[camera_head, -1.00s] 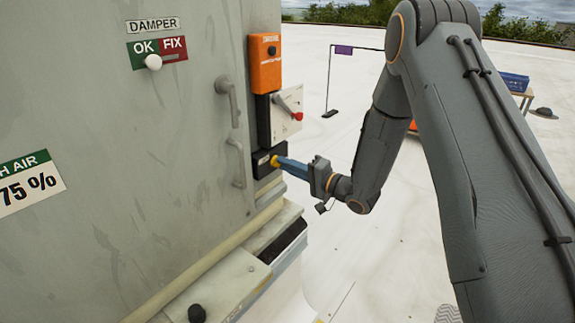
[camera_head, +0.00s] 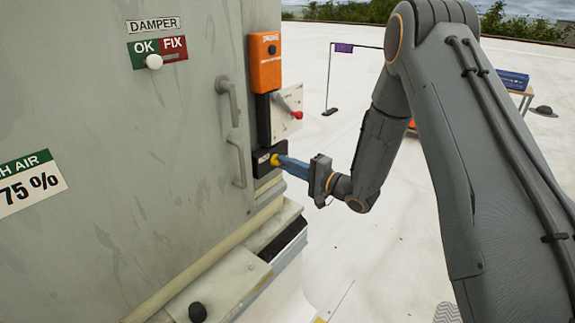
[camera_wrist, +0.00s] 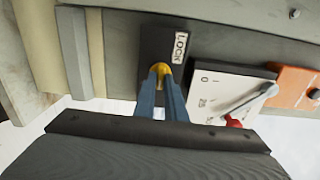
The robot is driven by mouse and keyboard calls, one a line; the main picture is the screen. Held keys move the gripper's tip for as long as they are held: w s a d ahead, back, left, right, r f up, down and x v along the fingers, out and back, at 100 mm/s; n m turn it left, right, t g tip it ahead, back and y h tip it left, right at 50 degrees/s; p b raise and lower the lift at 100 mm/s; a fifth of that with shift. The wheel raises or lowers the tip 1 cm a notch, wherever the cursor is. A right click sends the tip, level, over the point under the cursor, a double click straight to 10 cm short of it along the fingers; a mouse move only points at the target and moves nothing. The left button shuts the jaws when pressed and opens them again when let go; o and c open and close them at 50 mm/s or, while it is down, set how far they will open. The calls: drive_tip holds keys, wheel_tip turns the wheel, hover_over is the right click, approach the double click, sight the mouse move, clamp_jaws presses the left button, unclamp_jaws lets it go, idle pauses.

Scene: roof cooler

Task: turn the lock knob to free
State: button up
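The lock knob (camera_head: 274,160) is yellow and sits on a dark plate at the right edge of the grey cooler housing. In the wrist view the yellow knob (camera_wrist: 159,68) shows at the tips of my blue fingers, beside a white "LOCK" label (camera_wrist: 181,48). My gripper (camera_head: 281,161) reaches in from the right, and in the wrist view its fingers (camera_wrist: 161,80) lie on either side of the knob, closed on it. The fingers hide part of the knob, so I cannot tell its exact turn angle.
Just above the knob is a white switch panel with a red-tipped lever (camera_head: 290,106), and above that an orange box (camera_head: 265,62). Two grey door handles (camera_head: 237,162) stand to the left. A ledge (camera_head: 225,285) lies below.

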drive_tip(key=o, duration=0.4)
drive_tip(key=shift+s, duration=0.1)
drive_tip(key=shift+b+v, duration=1.15)
drive_tip(key=shift+v, duration=2.75)
